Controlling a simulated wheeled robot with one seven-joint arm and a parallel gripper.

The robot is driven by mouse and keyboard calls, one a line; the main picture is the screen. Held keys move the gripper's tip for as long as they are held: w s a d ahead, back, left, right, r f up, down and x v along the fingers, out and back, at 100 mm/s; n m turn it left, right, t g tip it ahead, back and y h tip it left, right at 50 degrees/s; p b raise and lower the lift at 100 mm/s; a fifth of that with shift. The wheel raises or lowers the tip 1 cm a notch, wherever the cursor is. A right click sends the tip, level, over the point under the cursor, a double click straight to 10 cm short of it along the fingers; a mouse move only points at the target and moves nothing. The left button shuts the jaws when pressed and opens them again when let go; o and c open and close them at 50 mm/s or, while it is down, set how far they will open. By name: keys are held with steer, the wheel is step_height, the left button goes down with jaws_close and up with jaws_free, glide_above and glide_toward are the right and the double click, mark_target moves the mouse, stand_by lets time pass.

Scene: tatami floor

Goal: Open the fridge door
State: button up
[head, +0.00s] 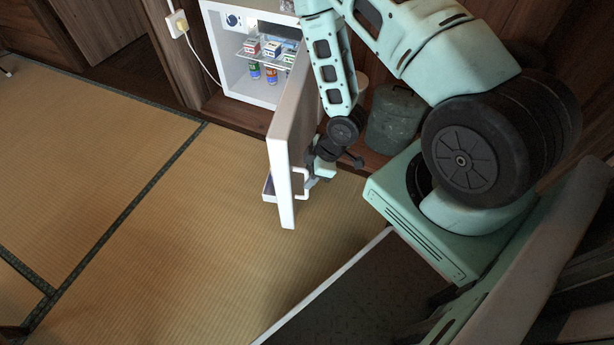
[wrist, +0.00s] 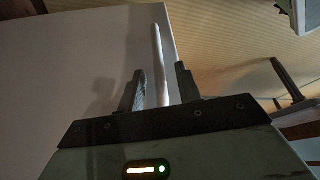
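The small white fridge (head: 232,80) stands against the back wall, and its interior shows. Its door (head: 283,150) is swung wide open towards me. The door's outer face (wrist: 80,60) fills the left of the wrist view. The white bar handle (head: 303,184) is near the door's free edge; it also shows in the wrist view (wrist: 158,50). My gripper (wrist: 161,72) is at the handle, with one finger on each side of the bar. Gaps show between the fingers and the bar, so it looks open. In the head view the fingers are small and partly hidden.
Small boxes (head: 270,48) and cans (head: 271,75) sit inside the fridge. A dark green lidded bin (head: 395,120) stands behind my arm. A white cord runs from a wall outlet (head: 177,23). The tatami floor (head: 150,240) left of the door is clear.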

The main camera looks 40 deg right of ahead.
steer(key=p+v, duration=0.4)
steer(key=v, duration=1.1)
steer(key=shift+p, duration=0.4)
steer(key=shift+w, duration=0.1)
steer(key=w+a+r+m+h, duration=0.2)
steer(key=w+a+r+h, duration=0.15)
steer(key=a+r, duration=1)
steer(key=s+a+r+g, duration=0.3)
steer(key=s+a+r, duration=0.7)
steer(key=s+r, duration=0.4)
step_height(320, 180, up, 26)
steer(key=p, duration=2.6)
steer(key=shift+w+d+m+p, duration=0.2)
steer(key=shift+d+m+p, duration=0.1)
steer(key=shift+m+p, duration=0.1)
